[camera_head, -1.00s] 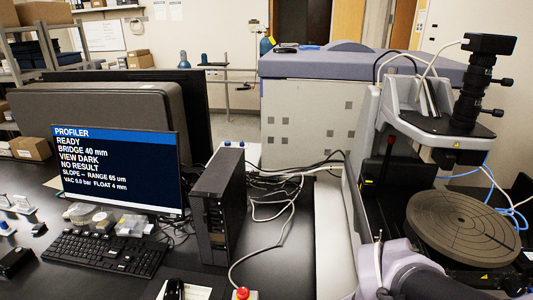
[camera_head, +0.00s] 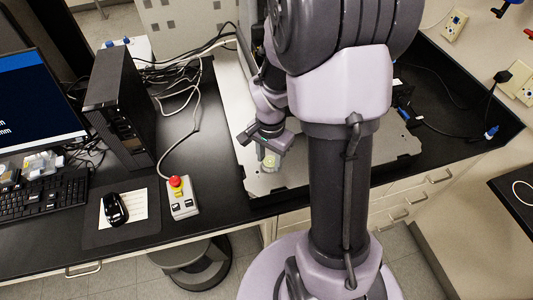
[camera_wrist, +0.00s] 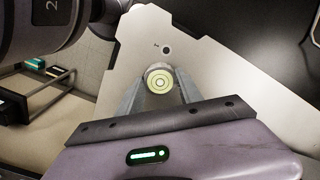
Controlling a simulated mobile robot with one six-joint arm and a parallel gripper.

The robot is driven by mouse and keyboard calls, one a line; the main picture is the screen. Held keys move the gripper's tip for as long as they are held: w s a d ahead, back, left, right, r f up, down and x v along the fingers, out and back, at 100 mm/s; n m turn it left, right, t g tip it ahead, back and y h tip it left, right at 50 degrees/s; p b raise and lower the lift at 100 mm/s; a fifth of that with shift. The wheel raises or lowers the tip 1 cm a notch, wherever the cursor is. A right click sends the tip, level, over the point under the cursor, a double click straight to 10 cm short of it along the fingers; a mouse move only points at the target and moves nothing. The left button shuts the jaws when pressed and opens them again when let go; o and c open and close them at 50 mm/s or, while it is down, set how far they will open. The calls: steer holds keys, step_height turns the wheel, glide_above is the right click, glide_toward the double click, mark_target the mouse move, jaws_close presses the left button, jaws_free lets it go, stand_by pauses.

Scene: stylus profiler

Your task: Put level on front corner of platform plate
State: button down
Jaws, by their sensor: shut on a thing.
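The level is a small round bull's-eye vial with a pale yellow-green face; it shows in the head view (camera_head: 270,162) and close up in the wrist view (camera_wrist: 159,80). My gripper (camera_head: 267,156) is shut on it, with one finger on each side in the wrist view (camera_wrist: 159,90). The platform plate (camera_head: 262,184) is a flat light-grey sheet, also in the wrist view (camera_wrist: 218,75). The level is over the plate's front left corner area, near a small round hole in the plate (camera_wrist: 166,50). I cannot tell whether it touches the plate. My arm hides much of the plate.
A control box with a red button (camera_head: 180,197) stands left of the plate, with a mouse (camera_head: 115,207) and a black computer tower (camera_head: 120,105) farther left. Cables (camera_head: 190,90) run behind. The black bench (camera_head: 222,180) is bare between control box and plate.

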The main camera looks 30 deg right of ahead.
steer(key=shift+f, duration=0.1)
steer(key=shift+f, duration=0.2)
steer(key=c, duration=0.8)
jaws_free()
steer(key=shift+r, duration=0.1)
